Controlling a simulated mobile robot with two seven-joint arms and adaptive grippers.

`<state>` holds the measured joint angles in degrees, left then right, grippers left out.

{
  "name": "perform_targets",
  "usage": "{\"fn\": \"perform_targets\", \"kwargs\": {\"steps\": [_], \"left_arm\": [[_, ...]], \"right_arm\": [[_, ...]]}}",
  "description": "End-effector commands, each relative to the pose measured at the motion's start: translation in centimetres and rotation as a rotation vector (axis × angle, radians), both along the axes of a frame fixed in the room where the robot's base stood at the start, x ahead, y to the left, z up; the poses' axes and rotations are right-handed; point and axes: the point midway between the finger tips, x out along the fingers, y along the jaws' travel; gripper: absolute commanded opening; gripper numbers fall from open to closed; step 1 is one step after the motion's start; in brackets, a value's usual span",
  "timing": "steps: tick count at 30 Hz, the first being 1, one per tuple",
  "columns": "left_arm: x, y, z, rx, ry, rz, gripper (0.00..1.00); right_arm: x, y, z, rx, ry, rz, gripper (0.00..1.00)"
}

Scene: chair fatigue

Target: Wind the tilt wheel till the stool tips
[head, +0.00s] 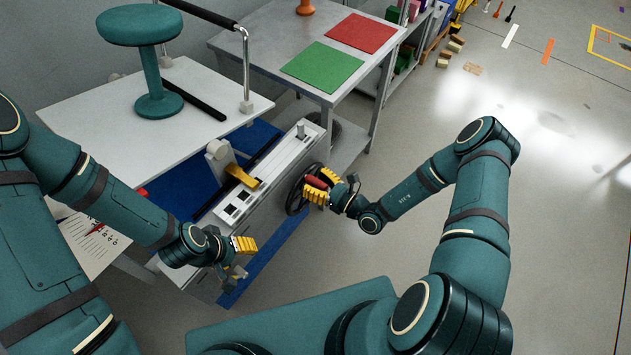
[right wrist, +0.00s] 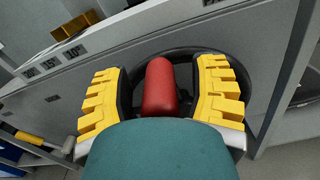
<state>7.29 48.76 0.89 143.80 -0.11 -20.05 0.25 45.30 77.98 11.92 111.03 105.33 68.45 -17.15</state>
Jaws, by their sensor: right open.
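The teal stool (head: 150,60) stands upright on a white tilt platform (head: 90,105) at the upper left of the head view. The dark tilt wheel (head: 291,200) is on the side of the grey machine. It has a red handle (head: 317,183), which also shows in the right wrist view (right wrist: 160,88). My right gripper (head: 322,188) is at the wheel, its yellow fingers open on either side of the red handle. A gap shows between handle and fingers in the right wrist view. My left gripper (head: 240,258) is near the machine's front left end; its finger opening is unclear.
A dark bar (head: 195,100) lies on the platform beside the stool base, and a metal rail (head: 246,65) rises at its edge. A yellow lever (head: 243,177) sits on the machine. A grey table with green (head: 321,67) and red (head: 362,33) mats stands behind. Floor at right is mostly clear.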

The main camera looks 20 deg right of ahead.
Motion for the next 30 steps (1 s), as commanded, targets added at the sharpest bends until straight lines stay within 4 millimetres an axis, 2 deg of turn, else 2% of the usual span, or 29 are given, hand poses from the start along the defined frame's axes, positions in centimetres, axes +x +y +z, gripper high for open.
{"fn": "perform_targets", "kwargs": {"steps": [3,8,9,19,30], "left_arm": [[0.0,0.0,0.0,0.000,0.000,0.000,0.56],[0.0,0.0,0.0,0.000,0.000,0.000,0.56],[0.0,0.0,0.0,0.000,0.000,0.000,0.56],[0.0,0.0,0.0,0.000,0.000,0.000,0.56],[0.0,0.0,0.0,0.000,0.000,0.000,0.56]], "right_arm": [[0.0,0.0,0.0,0.000,0.000,0.000,0.61],[0.0,0.0,0.0,0.000,0.000,0.000,0.05],[0.0,0.0,0.0,0.000,0.000,0.001,0.00],[0.1,-0.1,0.1,0.012,0.007,0.000,0.00],[1.3,-1.5,0.1,0.166,0.123,0.000,0.00]]}}
